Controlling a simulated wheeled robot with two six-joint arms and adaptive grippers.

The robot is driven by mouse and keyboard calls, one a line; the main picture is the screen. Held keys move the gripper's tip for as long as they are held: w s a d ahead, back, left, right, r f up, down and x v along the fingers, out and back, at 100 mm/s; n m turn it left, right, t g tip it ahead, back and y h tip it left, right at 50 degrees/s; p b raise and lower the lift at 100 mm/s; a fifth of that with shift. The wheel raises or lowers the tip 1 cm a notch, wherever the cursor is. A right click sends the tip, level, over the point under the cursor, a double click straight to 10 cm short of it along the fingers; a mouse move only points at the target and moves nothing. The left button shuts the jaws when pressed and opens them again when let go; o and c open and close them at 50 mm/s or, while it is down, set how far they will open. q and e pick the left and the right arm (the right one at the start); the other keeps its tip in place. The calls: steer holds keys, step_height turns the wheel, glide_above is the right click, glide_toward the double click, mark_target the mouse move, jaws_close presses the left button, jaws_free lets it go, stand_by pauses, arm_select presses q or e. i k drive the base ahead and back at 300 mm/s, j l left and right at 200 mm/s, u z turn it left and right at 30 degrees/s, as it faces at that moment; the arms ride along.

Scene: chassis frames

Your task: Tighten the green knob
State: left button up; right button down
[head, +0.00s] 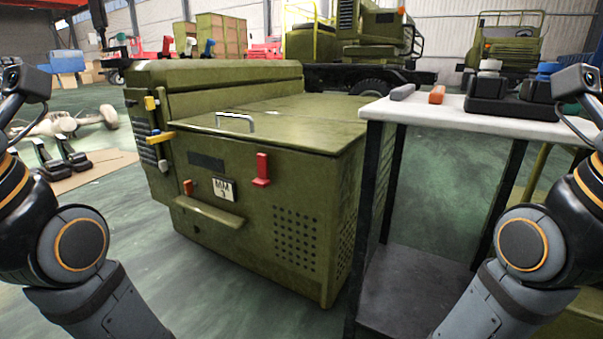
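No green knob can be made out. An olive-green metal cabinet (240,225) stands in the middle of the head view. Its front has a red handle (262,170), a small red knob or lever (188,187) and a white label plate (223,189). Yellow handles (160,137) sit at its left side, and a silver bar handle (236,121) is on top. My arms show at the left and right edges, apart from the cabinet. Both grippers are outside the picture.
A white-topped table (440,114) with dark legs stands right of the cabinet, holding black items (499,97) and an orange block (437,95). Parts lie on a brown mat (108,165) at left. Green vehicles (372,45) stand behind. The floor before the cabinet is clear.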

mark_target(121, 36)
steer(key=j+u, duration=0.1)
steer(key=u, duration=0.25)
steer(key=i+u, duration=0.15)
steer(key=u, duration=0.15)
steer(key=i+j+u, duration=0.1)
steer(key=u, duration=0.25)
